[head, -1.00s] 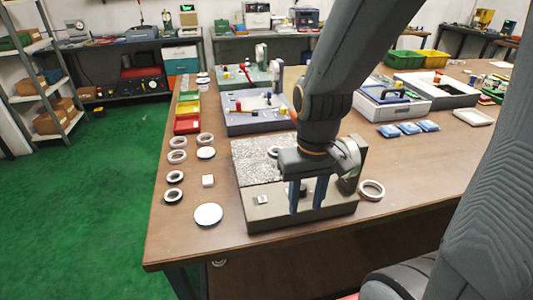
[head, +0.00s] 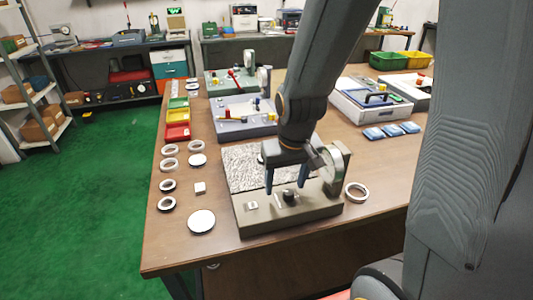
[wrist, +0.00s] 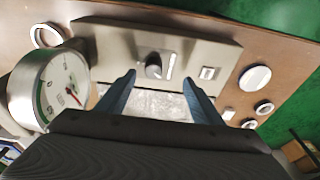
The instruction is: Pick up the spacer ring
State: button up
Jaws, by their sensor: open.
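Several rings lie on the brown table; I cannot tell which is the spacer ring. One pale ring (head: 347,192) lies right of the grey tester block, and also shows at top left in the wrist view (wrist: 34,37). Pale rings (head: 163,164) and darker-centred rings (head: 160,204) stand in a column near the table's left edge. My gripper (head: 286,187) is open and empty above the block's front part. In the wrist view its two blue fingers (wrist: 159,78) are spread, with the block's black knob beyond them.
The grey block (head: 300,219) carries a speckled plate (head: 240,168) and a round dial gauge (wrist: 62,87). White discs (head: 201,222) and a small white cube (head: 199,188) lie left of it. Coloured bins (head: 177,132) and blue packets (head: 392,130) are farther back. The front right tabletop is clear.

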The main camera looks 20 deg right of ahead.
jog(key=w+r+t+p, duration=0.4)
jog(key=w+p, duration=0.3)
jog(key=w, duration=0.5)
jog(key=shift+p+x, duration=1.25)
jog(key=shift+x, duration=2.9)
jog(key=shift+a, duration=0.15)
jog(key=c, duration=1.3)
jog(key=shift+r, duration=0.2)
